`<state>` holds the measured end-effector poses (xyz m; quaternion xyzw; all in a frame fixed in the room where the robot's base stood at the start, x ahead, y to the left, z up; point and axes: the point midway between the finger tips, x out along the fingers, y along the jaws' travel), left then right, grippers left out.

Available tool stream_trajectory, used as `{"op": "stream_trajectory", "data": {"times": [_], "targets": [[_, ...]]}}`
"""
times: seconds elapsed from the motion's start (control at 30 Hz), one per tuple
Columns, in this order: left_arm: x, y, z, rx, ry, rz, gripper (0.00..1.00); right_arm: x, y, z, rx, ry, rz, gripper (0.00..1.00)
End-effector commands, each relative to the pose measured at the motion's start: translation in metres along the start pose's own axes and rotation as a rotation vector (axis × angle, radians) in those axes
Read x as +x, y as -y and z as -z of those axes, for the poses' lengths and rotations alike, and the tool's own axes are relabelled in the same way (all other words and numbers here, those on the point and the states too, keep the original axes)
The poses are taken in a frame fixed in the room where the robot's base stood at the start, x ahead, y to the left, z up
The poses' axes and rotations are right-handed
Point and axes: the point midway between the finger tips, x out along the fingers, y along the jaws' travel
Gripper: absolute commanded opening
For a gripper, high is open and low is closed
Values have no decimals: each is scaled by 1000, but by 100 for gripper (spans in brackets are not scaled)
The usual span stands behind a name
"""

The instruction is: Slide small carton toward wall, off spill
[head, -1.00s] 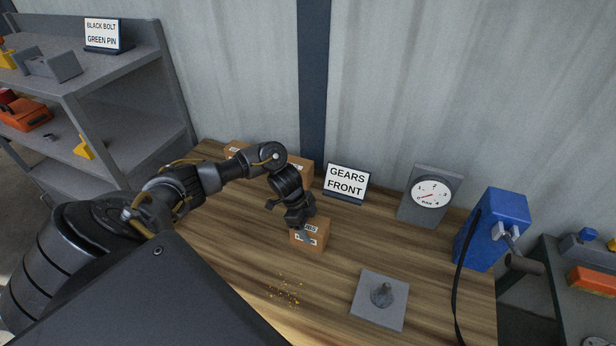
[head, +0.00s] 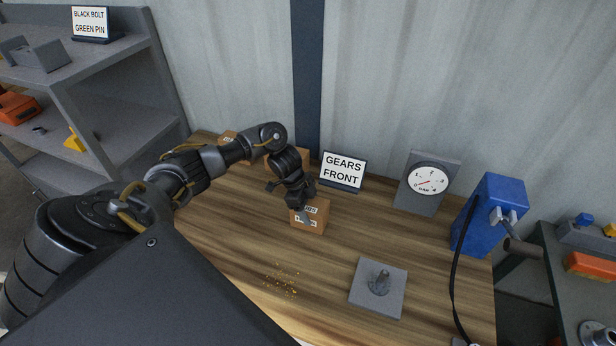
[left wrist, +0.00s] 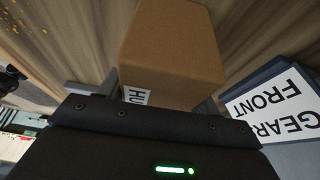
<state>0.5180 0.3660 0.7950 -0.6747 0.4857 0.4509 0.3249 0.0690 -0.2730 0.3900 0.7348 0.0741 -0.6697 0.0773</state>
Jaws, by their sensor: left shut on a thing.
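The small carton (head: 308,218) is a brown box with a white label, upright on the wooden table. In the head view my left gripper (head: 304,209) is over it from above and partly covers it. In the left wrist view the carton (left wrist: 175,50) sits between the two fingers, and the gripper (left wrist: 150,98) is shut on it. The spill (head: 283,278) is a patch of yellow specks on the table, nearer to me than the carton and apart from it. It also shows at the top left of the left wrist view (left wrist: 28,14). My right gripper is not in view.
Other cartons (head: 228,137) stand along the wall, partly behind my arm. A GEARS FRONT sign (head: 342,171), a dial gauge (head: 428,182) and a blue device (head: 490,215) stand at the back. A grey plate with a peg (head: 379,287) lies to the front right.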

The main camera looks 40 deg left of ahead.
Motion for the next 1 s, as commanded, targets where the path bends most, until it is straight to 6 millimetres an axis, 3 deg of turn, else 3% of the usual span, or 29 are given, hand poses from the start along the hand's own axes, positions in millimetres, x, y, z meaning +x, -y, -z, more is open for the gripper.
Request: {"op": "stream_trajectory", "data": {"times": [0.6, 1.0], "targets": [[2, 33, 0, -1, 0, 2, 24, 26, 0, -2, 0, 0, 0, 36], [0, 37, 1, -1, 0, 1, 24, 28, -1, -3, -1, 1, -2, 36]]}}
